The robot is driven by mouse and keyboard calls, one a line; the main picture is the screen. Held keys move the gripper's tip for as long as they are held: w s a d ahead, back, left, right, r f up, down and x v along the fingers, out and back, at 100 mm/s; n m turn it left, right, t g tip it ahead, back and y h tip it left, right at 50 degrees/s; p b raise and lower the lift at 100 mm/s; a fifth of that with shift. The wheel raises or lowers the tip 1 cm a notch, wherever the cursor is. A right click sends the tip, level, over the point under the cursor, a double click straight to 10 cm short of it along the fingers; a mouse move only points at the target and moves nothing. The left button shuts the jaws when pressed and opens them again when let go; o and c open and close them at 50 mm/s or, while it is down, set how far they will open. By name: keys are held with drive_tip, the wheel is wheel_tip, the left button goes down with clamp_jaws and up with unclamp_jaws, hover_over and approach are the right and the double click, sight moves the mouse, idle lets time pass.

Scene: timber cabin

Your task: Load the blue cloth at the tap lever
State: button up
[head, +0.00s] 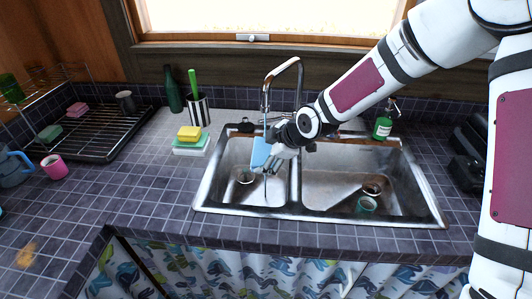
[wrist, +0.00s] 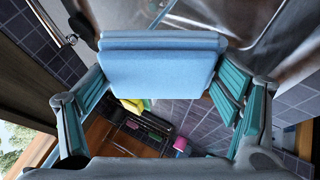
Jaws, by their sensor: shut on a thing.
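The blue cloth (wrist: 160,68) is a folded light-blue pad held between the fingers of my gripper (wrist: 160,100) in the wrist view. In the head view the cloth (head: 261,153) hangs upright at the left of my gripper (head: 277,157), over the left sink basin. The tap (head: 284,66) is a tall curved metal spout behind the basins, with a thin stream-like line below its mouth, close to the cloth. The tap lever is not clearly seen; my wrist hides the tap's base.
A green soap bottle (head: 383,124) stands behind on the right. Yellow and green sponges (head: 190,138), a utensil pot (head: 199,112) and a dark drying rack (head: 95,130) stand left. The front-left counter is mostly clear.

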drive_tip(key=s+d+p, duration=0.1)
drive_tip(key=s+p, duration=0.2)
drive_tip(key=s, duration=0.5)
drive_tip(key=shift+d, duration=0.3)
idle(0.3)
drive_tip(key=shift+w, duration=0.1)
drive_tip(key=shift+r, duration=0.1)
idle(1.1)
drive_tip(key=s+d+r+p, duration=0.1)
drive_tip(key=s+r+p, duration=0.2)
drive_tip(key=s+p, duration=0.1)
drive_tip(key=shift+s+r+p, duration=0.3)
drive_tip(key=shift+s+r, duration=0.1)
drive_tip(key=shift+s, duration=0.1)
idle(0.5)
